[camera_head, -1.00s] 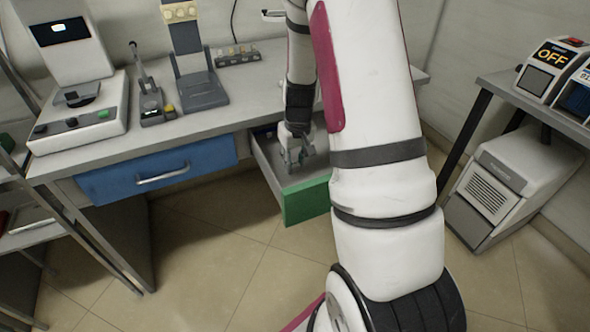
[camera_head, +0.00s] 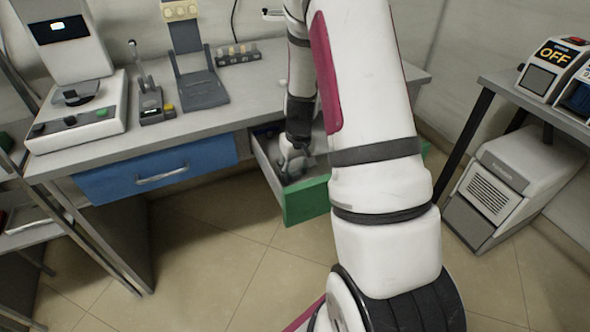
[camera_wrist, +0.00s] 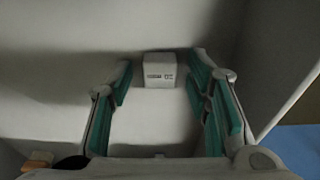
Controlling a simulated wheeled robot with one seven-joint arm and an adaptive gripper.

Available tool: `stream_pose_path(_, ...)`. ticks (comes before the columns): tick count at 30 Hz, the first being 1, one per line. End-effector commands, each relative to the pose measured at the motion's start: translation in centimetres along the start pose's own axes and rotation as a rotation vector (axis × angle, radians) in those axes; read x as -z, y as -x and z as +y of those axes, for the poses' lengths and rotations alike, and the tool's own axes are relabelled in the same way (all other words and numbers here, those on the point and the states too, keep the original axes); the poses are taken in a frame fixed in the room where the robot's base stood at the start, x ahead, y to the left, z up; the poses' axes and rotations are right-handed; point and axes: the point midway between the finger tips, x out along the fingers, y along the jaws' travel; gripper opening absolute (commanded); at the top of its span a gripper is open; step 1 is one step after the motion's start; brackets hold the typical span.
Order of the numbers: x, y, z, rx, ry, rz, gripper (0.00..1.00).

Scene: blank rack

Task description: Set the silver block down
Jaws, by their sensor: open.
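The silver block (camera_wrist: 160,70) shows in the wrist view as a small pale box with dark print on its front. It sits on the pale drawer floor, near a wall, just beyond my fingertips. My gripper (camera_wrist: 162,84) is open, with its teal-padded fingers apart on either side of the block's near end, and no finger visibly touches it. In the head view my gripper (camera_head: 291,162) is down inside the open green-fronted drawer (camera_head: 306,201). The block cannot be made out there.
The drawer walls stand close around my gripper. An orange-brown item (camera_wrist: 38,160) and a dark round item lie at the wrist view's lower left. A blue drawer (camera_head: 158,172) is shut to the left. The desk (camera_head: 225,112) above holds several devices. Floor in front is clear.

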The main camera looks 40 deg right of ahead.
Motion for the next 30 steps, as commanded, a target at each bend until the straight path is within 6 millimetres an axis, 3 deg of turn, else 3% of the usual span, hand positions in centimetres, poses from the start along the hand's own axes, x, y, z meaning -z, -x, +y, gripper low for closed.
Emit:
stream_pose_path(5, 0.1, 0.5, 0.0, 0.000, 0.000, 0.001, 0.45)
stream_pose_path(18, 0.1, 8.9, 0.0, -0.001, 0.001, 0.005, 0.45)
stream_pose_path(30, -0.1, 13.4, -0.8, 0.008, 0.008, 0.005, 0.45)
